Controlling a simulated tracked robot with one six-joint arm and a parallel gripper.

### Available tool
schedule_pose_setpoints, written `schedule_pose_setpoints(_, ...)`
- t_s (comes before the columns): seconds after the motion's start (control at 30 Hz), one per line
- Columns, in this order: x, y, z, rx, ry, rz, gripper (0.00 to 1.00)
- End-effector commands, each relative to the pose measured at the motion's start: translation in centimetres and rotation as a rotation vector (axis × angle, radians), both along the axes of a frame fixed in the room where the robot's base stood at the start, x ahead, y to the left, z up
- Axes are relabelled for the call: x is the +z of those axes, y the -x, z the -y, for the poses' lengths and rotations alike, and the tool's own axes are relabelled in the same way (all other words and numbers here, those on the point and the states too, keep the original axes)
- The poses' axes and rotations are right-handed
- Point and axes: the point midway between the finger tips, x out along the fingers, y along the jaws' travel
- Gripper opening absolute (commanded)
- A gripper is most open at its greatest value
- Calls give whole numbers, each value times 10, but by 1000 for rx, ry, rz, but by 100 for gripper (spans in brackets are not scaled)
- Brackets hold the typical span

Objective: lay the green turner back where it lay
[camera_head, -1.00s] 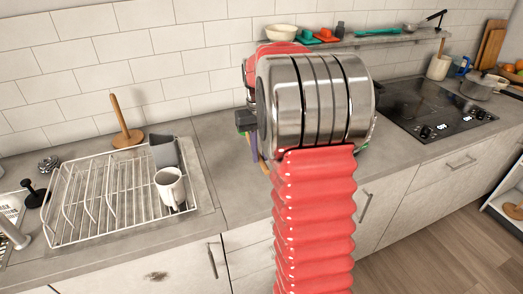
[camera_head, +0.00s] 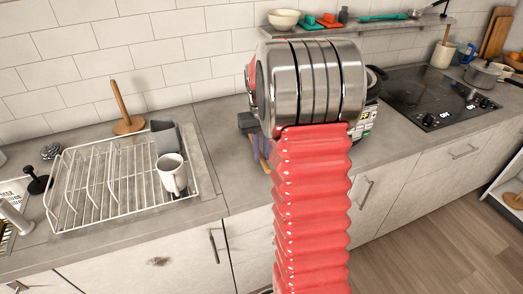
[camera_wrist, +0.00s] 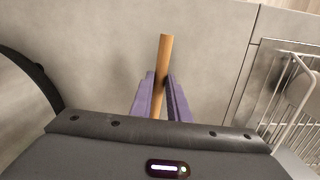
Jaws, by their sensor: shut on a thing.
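My gripper (camera_wrist: 160,100), with purple fingers, is shut on a wooden handle (camera_wrist: 164,60), which I take to be the green turner's. The handle sticks out past the fingertips over bare grey counter. In the head view, my gripper (camera_head: 258,150) is partly hidden behind my arm, above the counter right of the wire rack (camera_head: 100,222). The turner's green head is not visible in either current view. A long teal utensil (camera_head: 382,17) lies on the wall shelf.
The wire rack holds a white mug (camera_head: 171,175) and a grey cup (camera_head: 165,138). A wooden roll holder (camera_head: 123,108) stands behind it. The black hob (camera_head: 425,95) is to the right. The shelf (camera_head: 400,28) carries a bowl (camera_head: 284,19).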

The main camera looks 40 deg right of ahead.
Motion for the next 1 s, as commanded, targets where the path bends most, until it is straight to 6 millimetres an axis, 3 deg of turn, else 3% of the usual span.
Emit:
schedule_pose_setpoints(0.17, 0, 0, 0, -1, 0, 0, 0)
schedule_pose_setpoints(0.2, 0, 0, 1, -2, 0, 0, 17)
schedule_pose_setpoints(0.5, 0, 0, 1, -2, 0, 0, 37)
schedule_pose_setpoints(0.8, 2, 0, 1, -1, 0, 0, 37)
schedule_pose_setpoints(1.0, 19, -1, 1, -1, 1, 3, 37)
